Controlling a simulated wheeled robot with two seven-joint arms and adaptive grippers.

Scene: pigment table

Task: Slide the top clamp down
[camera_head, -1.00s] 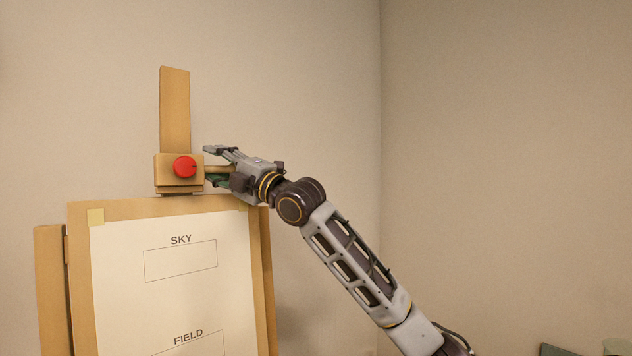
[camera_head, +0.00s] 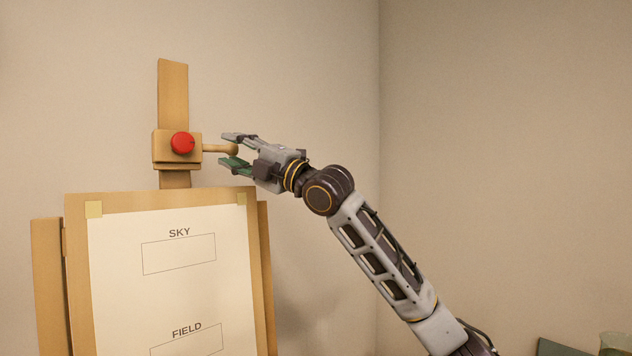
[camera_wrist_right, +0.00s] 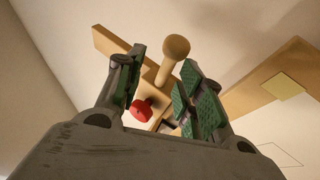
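The top clamp (camera_head: 163,147) is a wooden block with a red knob (camera_head: 182,143) on the easel's upright mast (camera_head: 173,95). It sits above the board's top edge, with a short bare stretch of mast below it. A wooden handle (camera_head: 214,148) with a rounded end sticks out to its right. My right gripper (camera_head: 228,150) is open at the rounded end, one finger above and one below. In the wrist view, the round end (camera_wrist_right: 176,46) shows between the spread fingers (camera_wrist_right: 160,72), with visible space on the left finger's side; contact on the other side is unclear. My left gripper is out of view.
The easel board (camera_head: 75,260) holds a white sheet (camera_head: 120,290) marked SKY and FIELD, taped at its upper corners. Bare wall lies behind. A dark green object (camera_head: 565,347) and a pale container (camera_head: 613,342) show at the bottom right.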

